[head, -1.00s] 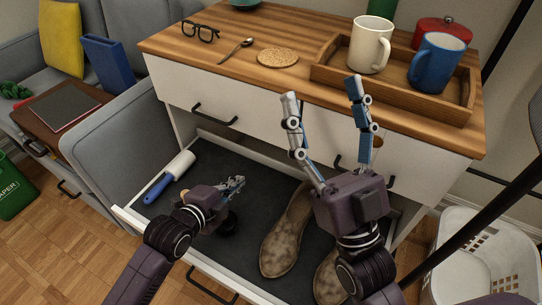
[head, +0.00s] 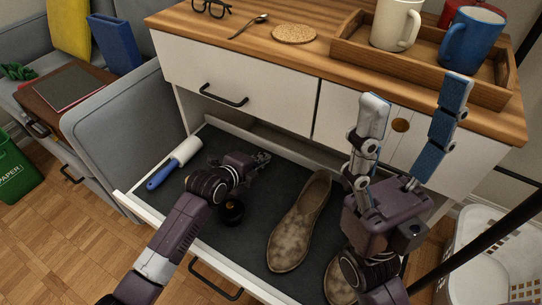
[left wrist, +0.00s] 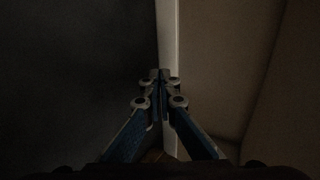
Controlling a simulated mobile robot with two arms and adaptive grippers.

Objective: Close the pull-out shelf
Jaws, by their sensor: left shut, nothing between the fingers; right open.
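The pull-out shelf (head: 255,218) is out from under the white cabinet, with a dark liner, white rims and a dark handle (head: 215,280) on its front. My left gripper (head: 264,158) is shut and empty, over the shelf's rear part near the cabinet. In the left wrist view its closed fingertips (left wrist: 160,77) appear in front of a white rim (left wrist: 168,40); contact cannot be told. My right gripper (head: 413,110) is open and empty, raised before the cabinet front at the right, hiding part of the shelf.
On the shelf lie a lint roller (head: 174,163), brown shoes (head: 298,222) and a small dark round item (head: 231,211). The wooden top holds a tray (head: 350,55) with mugs.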

